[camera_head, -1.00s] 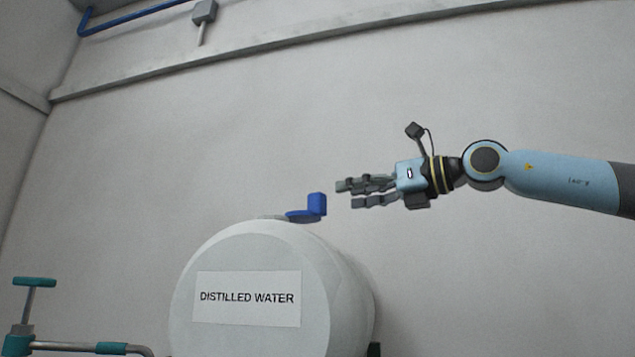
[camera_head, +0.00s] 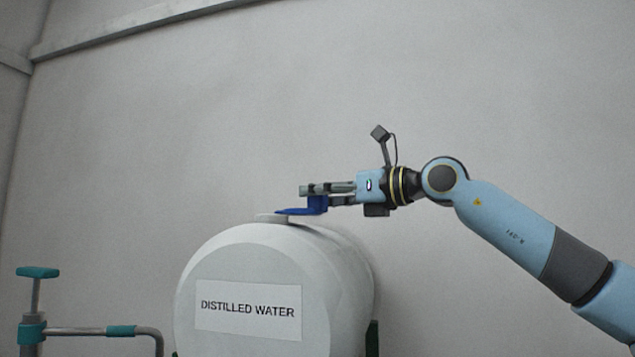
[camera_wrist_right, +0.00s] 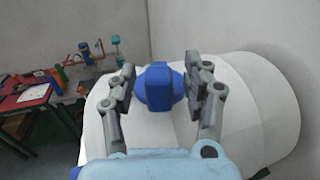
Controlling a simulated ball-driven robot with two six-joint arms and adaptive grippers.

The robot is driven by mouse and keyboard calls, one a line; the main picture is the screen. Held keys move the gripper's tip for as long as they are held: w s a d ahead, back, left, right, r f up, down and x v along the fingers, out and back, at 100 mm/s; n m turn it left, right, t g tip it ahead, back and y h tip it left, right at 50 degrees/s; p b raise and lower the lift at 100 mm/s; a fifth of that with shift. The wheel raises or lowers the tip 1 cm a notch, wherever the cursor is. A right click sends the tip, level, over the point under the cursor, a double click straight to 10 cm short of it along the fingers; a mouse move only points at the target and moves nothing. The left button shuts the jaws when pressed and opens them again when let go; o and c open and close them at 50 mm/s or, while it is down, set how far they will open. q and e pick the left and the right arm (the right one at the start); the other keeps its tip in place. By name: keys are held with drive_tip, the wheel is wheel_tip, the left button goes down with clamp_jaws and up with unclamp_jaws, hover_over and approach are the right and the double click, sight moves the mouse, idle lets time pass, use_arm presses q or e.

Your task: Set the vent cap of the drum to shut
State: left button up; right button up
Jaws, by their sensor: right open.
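The white drum (camera_head: 330,285) labelled "DISTILLED WATER" stands at the lower middle of the head view. Its blue vent cap (camera_head: 314,206) sits on top, with an upright blue tab at its right end. My right gripper (camera_head: 312,191) is at the cap, coming from the right. In the right wrist view the blue cap's tab (camera_wrist_right: 158,84) stands between the two open fingers (camera_wrist_right: 160,88), with a gap visible on each side. The drum's white top (camera_wrist_right: 235,110) lies below the fingers. My left gripper is not in view.
A pipe with a teal handle (camera_head: 37,273) stands at the lower left of the head view. The wall (camera_head: 200,120) behind is bare. The wrist view shows a red table (camera_wrist_right: 25,97) with several small items at the left.

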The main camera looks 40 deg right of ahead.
drive_tip(key=shift+w+a, duration=0.2)
drive_tip(key=shift+w, duration=0.15)
clamp_jaws()
idle(0.4)
